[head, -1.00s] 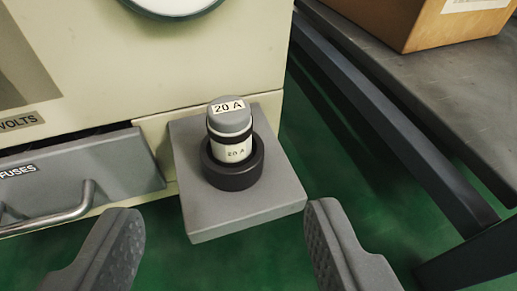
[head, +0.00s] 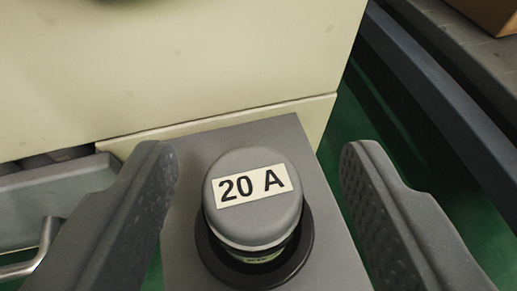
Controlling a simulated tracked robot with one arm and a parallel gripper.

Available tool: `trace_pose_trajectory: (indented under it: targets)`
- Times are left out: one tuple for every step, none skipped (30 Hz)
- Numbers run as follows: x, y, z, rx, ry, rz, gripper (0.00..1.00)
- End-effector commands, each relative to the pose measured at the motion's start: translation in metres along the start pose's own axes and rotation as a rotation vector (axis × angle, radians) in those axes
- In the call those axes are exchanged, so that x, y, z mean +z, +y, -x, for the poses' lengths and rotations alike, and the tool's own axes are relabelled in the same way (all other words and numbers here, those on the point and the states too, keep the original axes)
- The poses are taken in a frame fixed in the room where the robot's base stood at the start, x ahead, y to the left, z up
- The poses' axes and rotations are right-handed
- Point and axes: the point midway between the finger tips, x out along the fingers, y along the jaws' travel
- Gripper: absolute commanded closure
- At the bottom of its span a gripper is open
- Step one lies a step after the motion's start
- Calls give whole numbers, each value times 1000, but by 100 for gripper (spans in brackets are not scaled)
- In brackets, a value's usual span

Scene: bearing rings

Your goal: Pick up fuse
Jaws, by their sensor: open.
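The fuse (head: 253,194) stands upright with a grey cap and a "20 A" label on top. Its lower part sits inside a black ring holder (head: 211,250) on a grey block (head: 182,215). My gripper (head: 262,165) is open, with one textured finger on each side of the fuse. There is a visible gap between each finger and the fuse, and nothing is held. The lower body of the fuse is mostly hidden under its cap.
A cream cabinet (head: 200,70) rises behind the block. A grey drawer (head: 70,200) with a metal handle (head: 38,252) is at the left. A dark bench frame (head: 440,95) runs along the right, with a cardboard box (head: 490,12) at the top corner. Green floor shows between.

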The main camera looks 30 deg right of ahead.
Motion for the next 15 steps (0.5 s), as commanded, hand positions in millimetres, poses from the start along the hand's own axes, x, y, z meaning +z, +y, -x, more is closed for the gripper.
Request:
trace_pose_trajectory:
  targets:
    - [0,0,-5,0,2,-1,46]
    - [0,0,-7,0,1,0,46]
    - [0,0,-8,0,0,0,46]
    - [0,0,-8,0,-1,1,46]
    - [0,0,-8,0,-1,1,46]
    - [0,0,-8,0,-2,1,46]
    - [0,0,-7,0,-2,1,46]
    - [0,0,-7,0,-1,1,46]
    - [0,0,-7,0,-1,1,46]
    - [0,0,-7,0,-1,1,55]
    - [0,0,-7,0,-1,1,63]
    - [0,0,-7,0,-1,1,74]
    - [0,0,-7,0,-1,1,83]
    - [0,0,-7,0,-1,1,91]
    - [0,0,-7,0,-1,1,95]
